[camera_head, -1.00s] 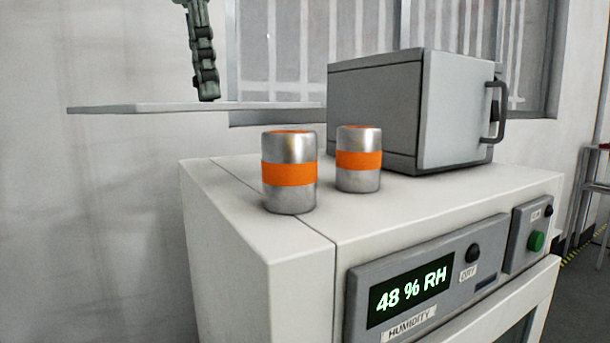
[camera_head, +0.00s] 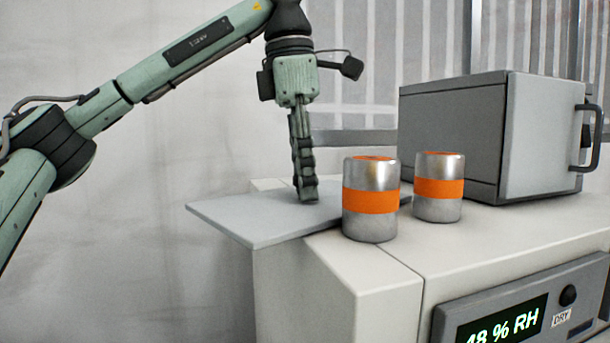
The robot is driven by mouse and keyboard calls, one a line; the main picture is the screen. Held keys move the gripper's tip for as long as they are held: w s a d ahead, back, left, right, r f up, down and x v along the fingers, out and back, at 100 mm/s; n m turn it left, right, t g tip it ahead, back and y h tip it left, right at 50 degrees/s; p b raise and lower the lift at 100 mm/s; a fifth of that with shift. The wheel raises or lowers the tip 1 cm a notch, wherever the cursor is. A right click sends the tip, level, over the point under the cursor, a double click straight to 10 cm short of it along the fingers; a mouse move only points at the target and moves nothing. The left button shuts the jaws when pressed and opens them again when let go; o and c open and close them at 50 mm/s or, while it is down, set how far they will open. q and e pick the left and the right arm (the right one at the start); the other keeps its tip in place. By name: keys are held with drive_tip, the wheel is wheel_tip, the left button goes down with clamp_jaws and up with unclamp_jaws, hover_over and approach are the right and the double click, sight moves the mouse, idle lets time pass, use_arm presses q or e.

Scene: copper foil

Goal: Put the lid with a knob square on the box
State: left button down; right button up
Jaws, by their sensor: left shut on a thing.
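The lid is a flat light-grey plate (camera_head: 250,218) in the camera_head view, roughly level and near the height of the cabinet top. My left gripper (camera_head: 307,194) comes down from above and is shut on the lid near its middle. The fingers hide the knob. The lid's left part sticks out past the left edge of the white cabinet (camera_head: 300,285), which has a humidity display. The lid's right part passes behind the cans. I cannot tell whether the lid touches the cabinet. No separate open box shows, so I cannot tell which body the lid fits. My right gripper is not in view.
Two metal cans with orange bands, a nearer one (camera_head: 371,228) and a farther one (camera_head: 437,212), stand on the cabinet close to the lid. A grey box-shaped unit (camera_head: 452,142) with a side handle stands behind them to the right. Left of the cabinet is free room.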

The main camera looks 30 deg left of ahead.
use_arm(q)
drive_tip(key=c, duration=1.2)
unclamp_jaws()
